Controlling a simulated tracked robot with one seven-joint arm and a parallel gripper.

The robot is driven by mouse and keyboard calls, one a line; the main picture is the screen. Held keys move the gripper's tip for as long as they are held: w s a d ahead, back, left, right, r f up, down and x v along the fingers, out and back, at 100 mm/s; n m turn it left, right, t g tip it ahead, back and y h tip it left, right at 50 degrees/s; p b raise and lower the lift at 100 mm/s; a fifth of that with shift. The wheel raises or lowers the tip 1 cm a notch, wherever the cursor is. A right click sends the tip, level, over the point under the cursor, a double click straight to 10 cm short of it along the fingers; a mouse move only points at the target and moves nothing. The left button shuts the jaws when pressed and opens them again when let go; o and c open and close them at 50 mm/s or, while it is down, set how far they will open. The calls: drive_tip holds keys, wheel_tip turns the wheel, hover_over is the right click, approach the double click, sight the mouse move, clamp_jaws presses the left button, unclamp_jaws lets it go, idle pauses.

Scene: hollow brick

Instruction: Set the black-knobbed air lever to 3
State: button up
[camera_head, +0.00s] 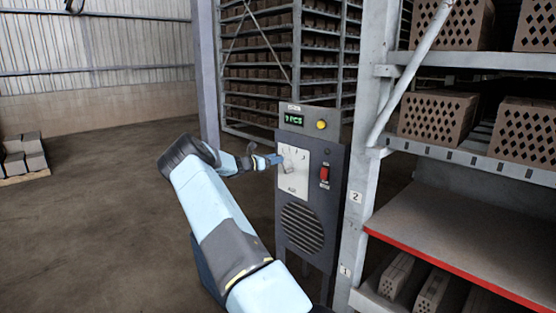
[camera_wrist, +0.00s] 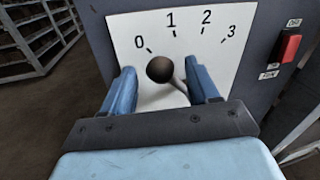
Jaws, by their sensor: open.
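The air lever shows in the wrist view as a round black knob (camera_wrist: 160,69) on a short grey shaft. It stands out from a white plate (camera_wrist: 125,35) marked 0, 1, 2 and 3. The lever leans up and left, its knob appearing nearest the 0 mark. My gripper (camera_wrist: 163,74) is open, with one blue finger on each side of the knob and visible gaps between. In the head view my gripper (camera_head: 275,160) is at the left part of the plate (camera_head: 293,185), which is labelled AIR; the lever is small there.
A red switch (camera_wrist: 289,46) sits right of the plate. The dark cabinet (camera_head: 322,215) carries a green display (camera_head: 294,120), a yellow button (camera_head: 321,125) and a round grille. A shelf post (camera_head: 357,200) stands close on the right. Open floor (camera_head: 90,220) lies left.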

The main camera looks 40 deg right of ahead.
drive_tip(key=shift+s+d, duration=0.15)
drive_tip(key=shift+d, duration=1.3)
drive_tip(key=shift+c, duration=0.4)
clamp_jaws()
drive_tip(key=shift+a, duration=0.45)
drive_tip(key=shift+s+d+r, duration=0.1)
drive_tip(key=shift+s+d, duration=0.05)
drive_tip(key=shift+d, duration=0.3)
drive_tip(key=shift+d+r+m, duration=0.1)
drive_tip(key=shift+d+m, duration=0.05)
drive_tip(key=shift+m, duration=0.15)
